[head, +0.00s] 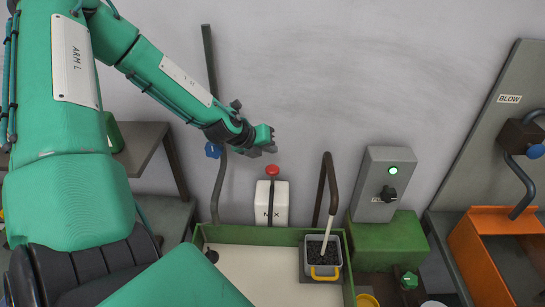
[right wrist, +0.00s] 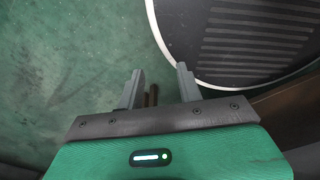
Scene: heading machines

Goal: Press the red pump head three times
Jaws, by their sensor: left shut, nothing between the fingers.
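The red pump head (head: 272,170) sits on top of a white container (head: 272,203) with dark lettering, at the back edge of the green-rimmed tray in the head view. My left gripper (head: 272,140) is shut and empty. In the picture it is just above the red pump head, with a small gap between them. My right gripper (right wrist: 156,85) shows in the right wrist view with its two fingers apart and nothing between them. It is over a green floor, away from the pump.
A green-rimmed tray (head: 240,235) holds a grey bin (head: 309,263) of dark granules with a pale-handled tool. Bent pipes (head: 220,185) rise on both sides of the pump. A grey switch box (head: 381,182) with a lit green lamp and an orange frame (head: 476,255) stand to the right.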

